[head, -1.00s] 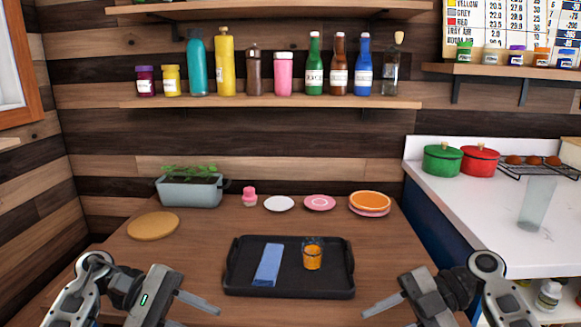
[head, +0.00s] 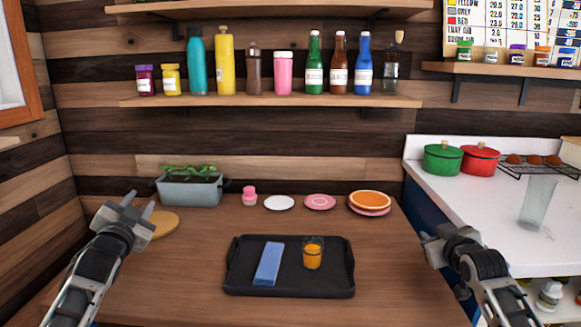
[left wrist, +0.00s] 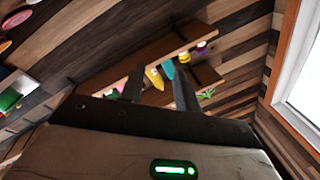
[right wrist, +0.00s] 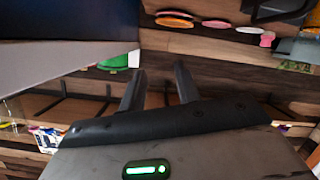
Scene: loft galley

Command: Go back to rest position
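My left gripper (head: 139,204) is raised at the left of the table in the head view, pointing up and partly covering the round wooden board. Its two fingers stand apart with nothing between them, as the left wrist view (left wrist: 158,85) also shows. My right gripper (head: 430,236) is at the table's right edge, seen nearly end-on with its fingers hard to make out in the head view. In the right wrist view (right wrist: 158,80) its fingers are apart and empty. Both grippers are clear of the black tray (head: 335,288).
The tray holds a folded blue cloth (head: 268,263) and a glass of orange drink (head: 313,255). A planter (head: 190,190), a pink-topped jar (head: 249,196) and plates (head: 320,202) stand along the back. The wooden board (head: 164,224) lies left. The white counter (head: 480,210) is at right.

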